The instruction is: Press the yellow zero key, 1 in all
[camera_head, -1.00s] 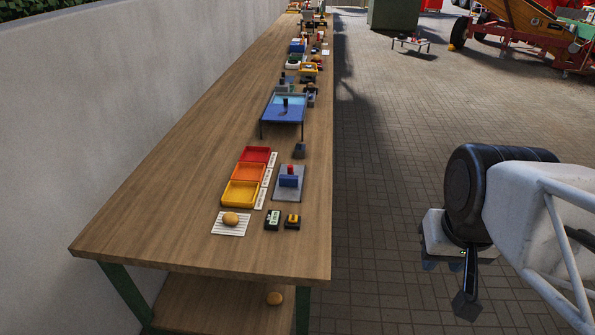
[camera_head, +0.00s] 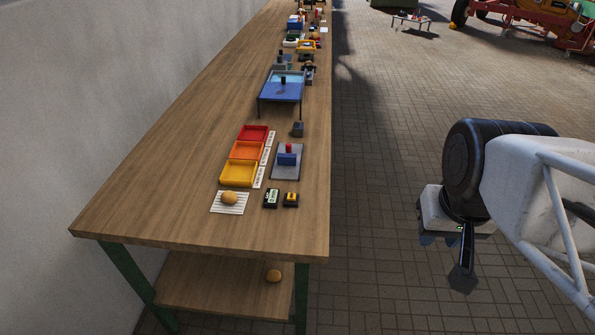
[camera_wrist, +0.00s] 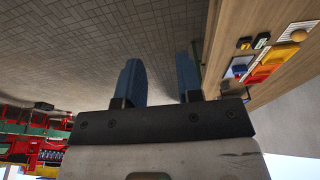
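The yellow key (camera_head: 291,199) sits on a small black block near the right front edge of the long wooden table. Any zero mark on it is too small to read. A black box with a pale display (camera_head: 271,198) stands just left of it. Both show small in the wrist view, where the yellow key (camera_wrist: 245,43) is at upper right. My gripper (camera_wrist: 160,78) is open and empty, its two blue fingers apart over the paved floor. In the head view it hangs to the right of the table, well away from the key, its fingers partly hidden.
A potato (camera_head: 229,198) lies on a white slatted rack left of the display. Yellow (camera_head: 239,174), orange and red trays stand behind it. A grey plate (camera_head: 285,161) with a blue block lies behind the key.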

